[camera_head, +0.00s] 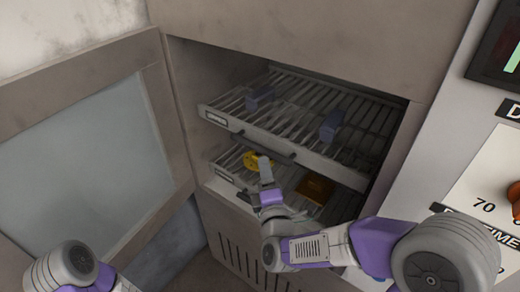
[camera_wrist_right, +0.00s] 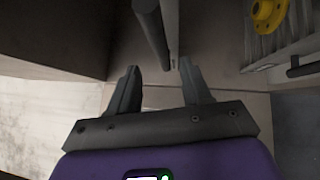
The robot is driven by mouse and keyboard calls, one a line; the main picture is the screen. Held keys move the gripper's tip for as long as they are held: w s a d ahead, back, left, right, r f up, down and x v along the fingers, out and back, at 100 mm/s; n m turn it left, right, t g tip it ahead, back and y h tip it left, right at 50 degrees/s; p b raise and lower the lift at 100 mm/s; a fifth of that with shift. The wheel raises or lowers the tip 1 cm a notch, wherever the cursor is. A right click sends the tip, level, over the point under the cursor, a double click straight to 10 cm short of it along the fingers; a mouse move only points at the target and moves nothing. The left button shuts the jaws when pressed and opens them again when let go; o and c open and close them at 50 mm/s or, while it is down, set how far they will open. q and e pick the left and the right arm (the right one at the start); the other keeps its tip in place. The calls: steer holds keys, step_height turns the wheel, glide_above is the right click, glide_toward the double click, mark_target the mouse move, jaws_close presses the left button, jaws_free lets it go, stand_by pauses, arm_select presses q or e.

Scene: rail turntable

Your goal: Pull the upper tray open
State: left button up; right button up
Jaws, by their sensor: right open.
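The upper tray (camera_head: 317,158) is a wire rack with a pale front edge and a label at its left, inside the open cabinet. Its dark bar handle (camera_head: 244,140) runs along the front. My right gripper (camera_head: 265,168) is just below and in front of this handle, open and empty. My left gripper is out of view; only part of that arm shows at bottom left.
Two blue-grey blocks (camera_head: 260,97) (camera_head: 331,126) stand on the upper tray. The lower tray (camera_head: 224,174) holds a yellow round part (camera_head: 250,160) and an orange-brown box (camera_head: 316,189). The glazed door (camera_head: 88,160) stands open at left. A control panel (camera_head: 485,170) is at right.

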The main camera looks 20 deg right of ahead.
mark_target(261, 151)
steer(key=shift+w+d+r+p, duration=0.1)
steer(key=shift+w+r+p, duration=0.15)
steer(key=shift+w+p, duration=0.65)
steer(key=shift+w+d+r+b, duration=0.15)
steer(key=shift+w+b, duration=0.1)
steer(key=shift+w, duration=1)
steer(key=shift+w+d+b, duration=0.15)
steer(key=shift+w+b, duration=0.1)
steer(key=shift+w, duration=1)
steer(key=shift+c, duration=0.4)
jaws_close()
